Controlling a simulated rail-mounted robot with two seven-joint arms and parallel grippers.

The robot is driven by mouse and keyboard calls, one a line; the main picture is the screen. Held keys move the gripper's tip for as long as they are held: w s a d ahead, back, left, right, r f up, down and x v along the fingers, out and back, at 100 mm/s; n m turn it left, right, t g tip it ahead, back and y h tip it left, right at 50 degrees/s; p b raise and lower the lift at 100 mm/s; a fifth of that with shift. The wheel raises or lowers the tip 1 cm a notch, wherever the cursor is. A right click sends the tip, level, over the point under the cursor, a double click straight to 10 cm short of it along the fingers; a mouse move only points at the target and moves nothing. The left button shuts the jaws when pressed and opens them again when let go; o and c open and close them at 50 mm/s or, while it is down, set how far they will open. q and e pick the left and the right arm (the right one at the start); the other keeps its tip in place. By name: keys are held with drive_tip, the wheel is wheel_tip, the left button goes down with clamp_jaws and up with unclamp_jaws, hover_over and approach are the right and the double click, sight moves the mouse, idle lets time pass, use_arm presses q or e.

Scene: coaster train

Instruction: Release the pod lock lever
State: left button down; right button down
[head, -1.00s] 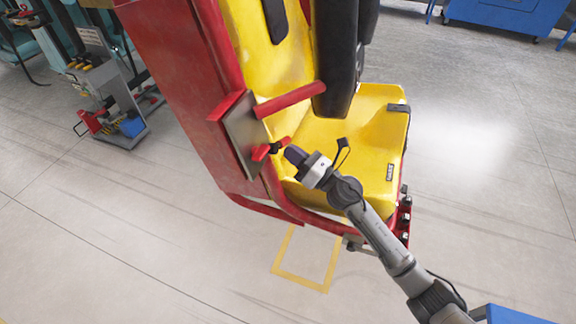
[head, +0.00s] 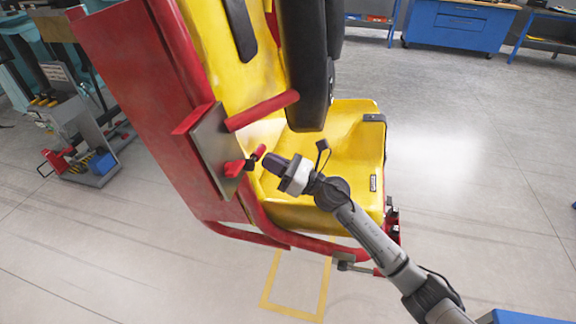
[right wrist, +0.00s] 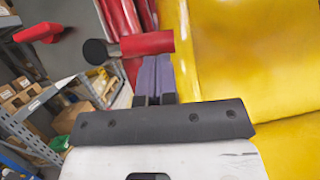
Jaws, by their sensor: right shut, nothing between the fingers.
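The lock lever (head: 236,167), red with a dark middle part, sits on a grey plate (head: 212,140) at the side of the red and yellow pod. My right gripper (head: 268,159) is shut and empty, with its tip close to the lever's inner red end (head: 260,152). In the right wrist view a red bar with a round black end (right wrist: 147,43) lies across the ends of my purple fingers (right wrist: 155,68). I cannot tell whether they touch. My left gripper is not in view.
The yellow seat (head: 350,130) and a black padded restraint (head: 307,70) stand close to my right arm. A red bar (head: 262,110) juts out above the lever. A grey cart (head: 85,135) stands at the left. Blue benches (head: 455,28) are at the back; the floor at right is clear.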

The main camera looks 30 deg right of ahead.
drive_tip(key=s+d, duration=0.9)
drive_tip(key=s, duration=0.2)
drive_tip(key=shift+s+d+f, duration=0.15)
drive_tip(key=shift+d+f, duration=0.05)
drive_tip(key=shift+f, duration=0.25)
drive_tip(key=shift+a, duration=0.1)
